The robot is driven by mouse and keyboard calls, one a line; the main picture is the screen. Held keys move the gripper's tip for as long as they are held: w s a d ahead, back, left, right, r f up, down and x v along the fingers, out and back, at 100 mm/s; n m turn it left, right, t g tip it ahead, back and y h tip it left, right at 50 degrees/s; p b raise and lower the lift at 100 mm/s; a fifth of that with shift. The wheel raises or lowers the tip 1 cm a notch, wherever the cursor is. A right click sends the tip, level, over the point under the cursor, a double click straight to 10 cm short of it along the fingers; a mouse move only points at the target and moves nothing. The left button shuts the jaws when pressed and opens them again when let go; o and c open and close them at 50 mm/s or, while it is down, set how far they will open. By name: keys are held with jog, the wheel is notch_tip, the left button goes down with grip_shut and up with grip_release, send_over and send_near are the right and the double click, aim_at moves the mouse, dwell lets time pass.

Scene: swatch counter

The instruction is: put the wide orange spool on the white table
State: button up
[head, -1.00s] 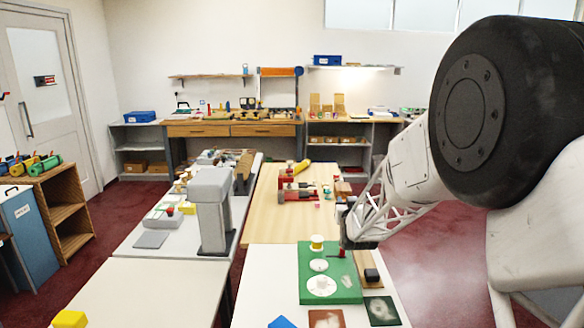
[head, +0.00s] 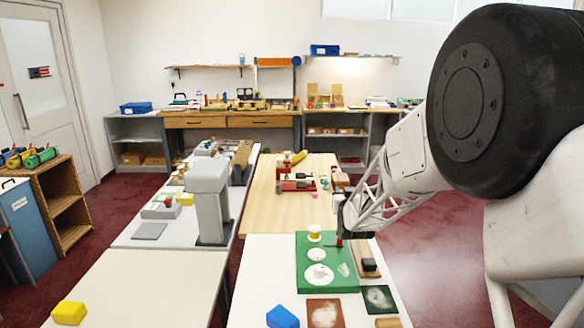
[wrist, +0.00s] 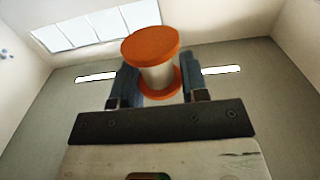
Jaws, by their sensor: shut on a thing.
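The wide orange spool (wrist: 150,46) has orange end discs and a pale middle. In the wrist view it sits between the two fingers of my gripper (wrist: 158,84), which is shut on it. In the head view my gripper (head: 342,216) is small and dark, near the far right part of the white table (head: 262,262). The held spool cannot be made out there. A bare strip of the white table shows left of a green board.
The green board (head: 342,283) carries white discs and a small yellow-and-white spool (head: 315,233). Dark and brown swatches (head: 379,298) and a blue block (head: 282,317) lie in front. A wooden table (head: 262,205) with red items stands beyond.

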jog(key=r, duration=0.5)
jog(key=shift+s+a+r, duration=0.15)
jog(key=shift+s+a, duration=0.05)
jog(key=s+a+r+y, duration=0.1)
jog(key=s+a+r, duration=0.2)
jog(key=s+a, duration=0.9)
jog(key=s+a+f+n+y, duration=0.1)
jog(key=s+a+f, duration=0.1)
jog(key=s, duration=1.2)
jog(key=s+a+f+n+y, duration=0.1)
jog(key=s+a, duration=0.1)
jog(key=s, duration=1.3)
notch_tip(320, 180, down, 16)
jog(key=shift+d+f, duration=0.2)
jog(key=shift+f, duration=0.05)
jog(key=shift+f, duration=2.2)
